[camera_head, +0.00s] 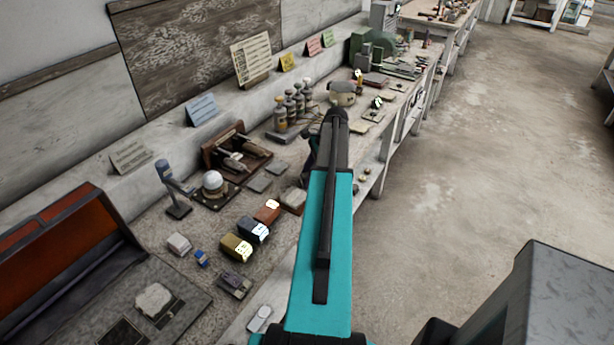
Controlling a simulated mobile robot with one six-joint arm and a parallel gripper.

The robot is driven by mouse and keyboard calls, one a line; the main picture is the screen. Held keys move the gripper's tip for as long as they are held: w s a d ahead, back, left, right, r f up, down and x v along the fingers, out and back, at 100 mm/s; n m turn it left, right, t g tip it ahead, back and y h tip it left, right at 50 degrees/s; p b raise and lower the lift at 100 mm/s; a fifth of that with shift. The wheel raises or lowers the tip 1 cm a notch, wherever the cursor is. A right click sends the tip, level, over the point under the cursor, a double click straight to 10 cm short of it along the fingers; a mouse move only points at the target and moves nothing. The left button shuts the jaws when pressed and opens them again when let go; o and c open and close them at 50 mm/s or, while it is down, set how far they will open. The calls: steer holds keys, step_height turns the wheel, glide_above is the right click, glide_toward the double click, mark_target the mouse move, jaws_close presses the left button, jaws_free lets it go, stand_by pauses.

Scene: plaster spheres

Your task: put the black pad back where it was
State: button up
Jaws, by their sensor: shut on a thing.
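My teal arm reaches up the middle of the view over the bench, and its dark wrist hides most of my gripper (309,150). The part showing is a small dark shape at the wrist's left side, low over the bench. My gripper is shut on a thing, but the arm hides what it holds. I cannot make out the black pad for certain. A black block with a white label (254,230) stands on the bench between a yellow block (236,247) and a red-brown block (267,212), left of my arm.
A white sphere on a dark stand (213,182), a wooden rack (236,150) and several bottles (291,106) stand behind. An orange-lined case (65,245) is open at left. The floor (480,190) is clear at right.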

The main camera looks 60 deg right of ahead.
steer(key=shift+f, duration=0.1)
steer(key=o, duration=0.9)
steer(key=shift+r, duration=0.2)
steer(key=shift+b+v, duration=1.8)
steer(key=shift+v, duration=4.15)
steer(key=shift+d, duration=0.1)
steer(key=shift+s+f, duration=0.1)
